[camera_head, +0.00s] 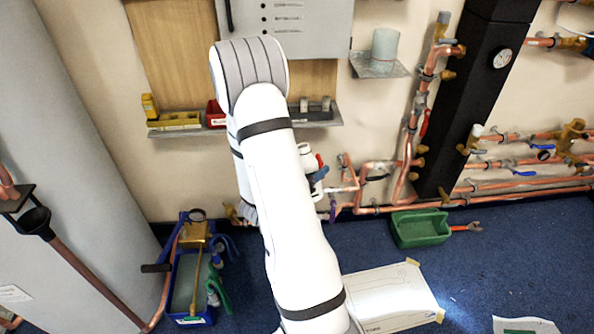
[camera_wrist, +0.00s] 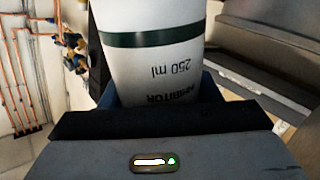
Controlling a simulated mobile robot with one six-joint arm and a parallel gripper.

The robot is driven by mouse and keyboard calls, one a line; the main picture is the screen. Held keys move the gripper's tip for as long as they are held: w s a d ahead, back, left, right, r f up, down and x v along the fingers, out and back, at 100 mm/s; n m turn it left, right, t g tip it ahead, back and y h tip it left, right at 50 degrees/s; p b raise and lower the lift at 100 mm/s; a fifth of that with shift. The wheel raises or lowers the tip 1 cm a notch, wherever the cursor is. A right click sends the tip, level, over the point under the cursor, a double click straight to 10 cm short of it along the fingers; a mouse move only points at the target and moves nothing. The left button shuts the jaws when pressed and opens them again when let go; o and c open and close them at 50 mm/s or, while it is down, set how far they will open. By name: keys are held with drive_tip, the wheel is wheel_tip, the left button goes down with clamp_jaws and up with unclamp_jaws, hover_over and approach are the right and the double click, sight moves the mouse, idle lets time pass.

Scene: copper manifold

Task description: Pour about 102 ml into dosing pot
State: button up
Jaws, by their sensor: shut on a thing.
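My gripper (camera_wrist: 158,95) is shut on a white bottle (camera_wrist: 165,65) with a dark green band and upside-down-looking print reading "250 ml". The bottle's top and bottom ends are out of the wrist view, so its tilt and contents cannot be told. In the head view my arm hides the gripper and bottle. A pale grey cylindrical pot (camera_head: 384,46) stands on a small wall bracket right of my arm. A black funnel (camera_head: 36,219) on a copper pipe is at the far left. I cannot tell which of these is the dosing pot.
A wall shelf (camera_head: 180,129) with small bins runs behind my arm. Copper pipework (camera_head: 410,130) and a black column (camera_head: 465,110) stand right. A blue tool caddy (camera_head: 190,285), a green tray (camera_head: 420,229) and a white box (camera_head: 390,298) are on the floor.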

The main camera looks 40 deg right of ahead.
drive_tip(key=shift+m+t+h, duration=0.3)
drive_tip(key=shift+m, duration=0.5)
drive_tip(key=shift+s+f+b, duration=0.1)
drive_tip(key=shift+f+b, duration=1.95)
drive_tip(key=shift+b, duration=0.9)
drive_tip(key=m+b, duration=0.1)
drive_tip(key=b, duration=0.1)
drive_tip(key=shift+r+b, duration=0.1)
drive_tip(key=shift+b, duration=0.2)
drive_tip(key=shift+s+r+m+h, duration=0.1)
drive_tip(key=shift+m+h, duration=0.2)
